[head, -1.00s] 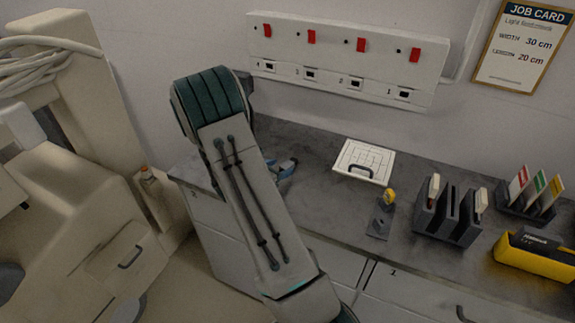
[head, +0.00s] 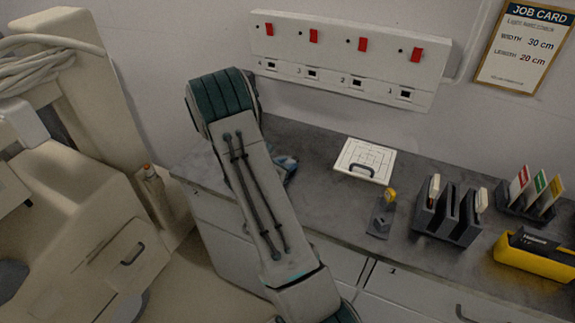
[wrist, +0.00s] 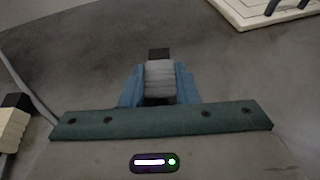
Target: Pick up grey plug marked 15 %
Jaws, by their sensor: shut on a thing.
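In the wrist view a light grey plug (wrist: 159,76) with a dark end sits between the blue fingers of my gripper (wrist: 160,86). The gripper is shut on it. No 15 % marking can be read on the side that shows. In the head view a bit of my blue gripper (head: 287,165) shows past my arm, over the left part of the dark worktop (head: 320,205). The plug itself is hidden there by the arm.
A white board with a dark handle (head: 365,160) lies right of the gripper. Beyond it are a yellow-topped stand (head: 383,213), a dark rack (head: 448,212) and a yellow box (head: 535,256). A cream and black piece (wrist: 12,125) and a cable (wrist: 32,92) lie left in the wrist view.

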